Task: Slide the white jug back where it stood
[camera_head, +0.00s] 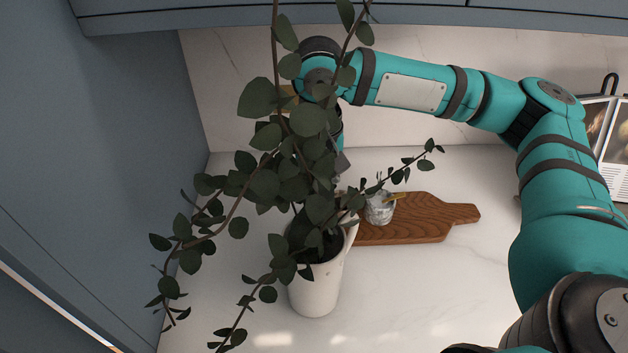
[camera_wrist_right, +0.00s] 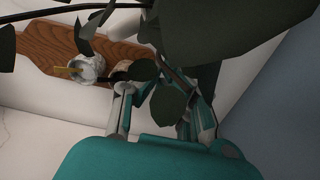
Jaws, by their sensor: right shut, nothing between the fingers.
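The white jug (camera_head: 314,290) stands upright on the pale counter in the head view, at the front left of the wooden board. It holds tall leafy eucalyptus branches (camera_head: 300,160). Its handle (camera_head: 352,232) faces the board. My right arm reaches over from the right and comes down behind the branches. Leaves mostly hide my right gripper in the head view. In the right wrist view the right gripper (camera_wrist_right: 165,105) shows with dark leaves around and across its fingers. It is shut and holds nothing. I cannot tell whether it touches the jug. My left gripper is out of view.
A wooden board (camera_head: 425,217) lies behind and right of the jug, with a small grey marbled pot (camera_head: 380,207) on it. A blue-grey cabinet side (camera_head: 120,130) bounds the left. An open book (camera_head: 612,135) stands far right. The front-middle counter is clear.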

